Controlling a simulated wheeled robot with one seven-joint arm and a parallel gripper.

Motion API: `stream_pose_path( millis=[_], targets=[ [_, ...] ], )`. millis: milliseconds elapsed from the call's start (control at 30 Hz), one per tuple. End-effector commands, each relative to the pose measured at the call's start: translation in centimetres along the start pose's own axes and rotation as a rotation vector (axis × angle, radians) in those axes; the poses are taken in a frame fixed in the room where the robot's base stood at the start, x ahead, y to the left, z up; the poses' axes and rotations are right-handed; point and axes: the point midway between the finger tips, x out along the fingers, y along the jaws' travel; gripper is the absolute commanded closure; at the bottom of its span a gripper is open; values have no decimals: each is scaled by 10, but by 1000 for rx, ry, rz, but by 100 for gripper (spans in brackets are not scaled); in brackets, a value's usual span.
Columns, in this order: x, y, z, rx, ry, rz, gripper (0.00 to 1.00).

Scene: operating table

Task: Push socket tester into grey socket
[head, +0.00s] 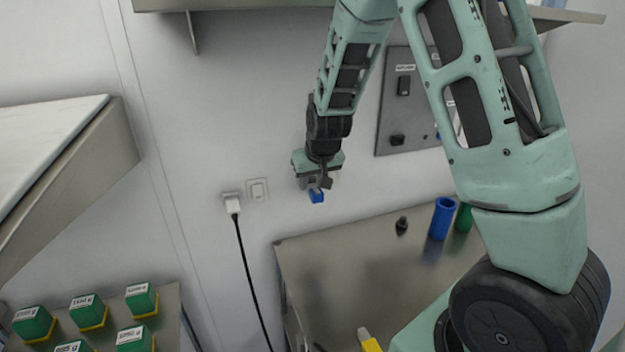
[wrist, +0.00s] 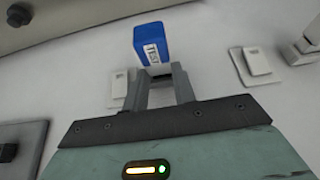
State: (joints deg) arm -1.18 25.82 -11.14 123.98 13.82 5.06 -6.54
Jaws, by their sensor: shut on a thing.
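The socket tester (head: 317,196) is a small blue block. In the wrist view the tester (wrist: 150,45) shows a white label reading "TEST". My gripper (head: 322,183) is shut on it, in front of the white wall; the two grey fingertips (wrist: 158,76) hold its lower end. I cannot make out a grey socket for certain. A pale wall plate (wrist: 118,88) shows just left of the fingers, partly hidden behind my gripper. Whether the tester touches the wall cannot be told.
A white plug (head: 232,204) with a black cable sits in the wall beside a switch plate (head: 257,190). A grey panel (head: 385,125) with black fittings is to the right. Below is a metal table (head: 320,270) with blue and green cylinders (head: 442,218).

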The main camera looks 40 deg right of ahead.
Motion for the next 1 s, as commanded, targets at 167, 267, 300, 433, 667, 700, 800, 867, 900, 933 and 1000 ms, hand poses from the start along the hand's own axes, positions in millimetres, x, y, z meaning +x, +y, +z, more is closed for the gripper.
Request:
stream_pose_path(
  millis=[167, 267, 300, 433, 667, 700, 800, 867, 900, 933, 1000],
  targets=[
    [0, 0, 0, 0, 0, 0, 100],
    [0, 0, 0, 0, 0, 0, 100],
    [0, 0, 0, 0, 0, 0, 100],
    [0, 0, -1, 0, 0, 0, 100],
    [2, 0, -5, 0, 0, 0, 100],
    [3, 0, -6, 0, 0, 0, 100],
    [3, 0, -6, -1, 2, 0, 100],
    [2, 0, -6, -1, 3, 0, 100],
    [2, 0, -5, -1, 4, 0, 100],
    [1, 0, -5, -1, 4, 0, 100],
    [0, 0, -3, -1, 4, 0, 100]
  ],
)
